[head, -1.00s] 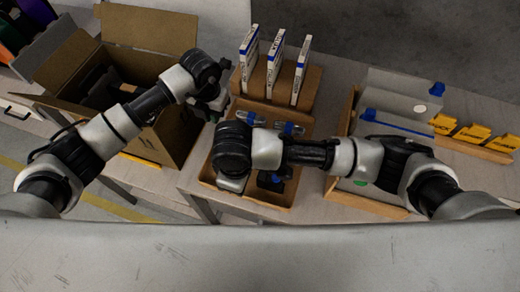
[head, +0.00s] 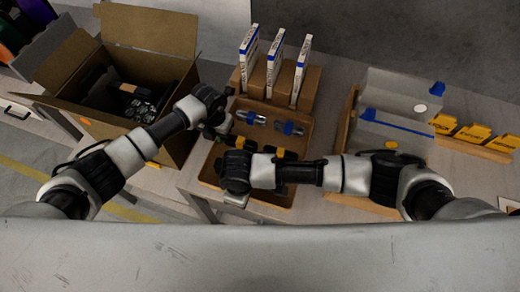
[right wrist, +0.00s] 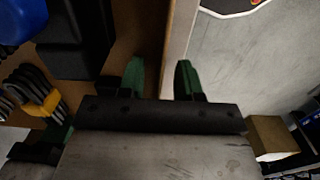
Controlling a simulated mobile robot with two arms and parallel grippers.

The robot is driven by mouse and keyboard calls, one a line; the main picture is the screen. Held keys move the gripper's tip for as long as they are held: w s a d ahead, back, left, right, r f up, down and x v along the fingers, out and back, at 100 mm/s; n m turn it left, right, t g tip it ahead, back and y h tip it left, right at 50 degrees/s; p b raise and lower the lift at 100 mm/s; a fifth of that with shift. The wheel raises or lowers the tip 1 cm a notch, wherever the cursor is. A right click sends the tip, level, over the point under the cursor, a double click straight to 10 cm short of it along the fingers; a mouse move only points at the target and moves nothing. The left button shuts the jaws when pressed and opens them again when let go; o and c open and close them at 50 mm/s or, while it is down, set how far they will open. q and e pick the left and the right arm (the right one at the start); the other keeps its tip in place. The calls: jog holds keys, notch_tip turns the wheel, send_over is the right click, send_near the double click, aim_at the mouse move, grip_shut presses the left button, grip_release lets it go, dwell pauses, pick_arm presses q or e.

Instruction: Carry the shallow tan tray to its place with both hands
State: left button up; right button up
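The shallow tan tray (head: 306,148) lies on the table in the middle of the head view, with blue-and-silver and yellow-and-dark pieces in it. My left gripper (head: 222,130) is at the tray's left rim near its far part; its fingers are too small and covered to read. My right gripper is at the tray's near left part, its fingers hidden by its own wrist in the head view. In the right wrist view the right gripper (right wrist: 163,80) is open, its green fingers on either side of the tray wall (right wrist: 178,40), with a gap beside the left finger.
A tall open cardboard box (head: 180,135) stands left of the tray. A brown rack (head: 312,85) with upright white-and-blue boxes stands behind it. A grey bin with a blue strip (head: 390,122) and yellow blocks (head: 473,132) are to the right.

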pick_arm(q)
jog(key=shift+c, duration=0.4)
pick_arm(e)
jog(key=shift+c, duration=0.5)
pick_arm(q)
grip_shut()
pick_arm(e)
jog(key=shift+c, duration=1.1)
grip_shut()
pick_arm(q)
jog(key=shift+w+r, duration=0.1)
jog(key=shift+r, duration=0.15)
pick_arm(e)
jog(key=shift+r, duration=0.25)
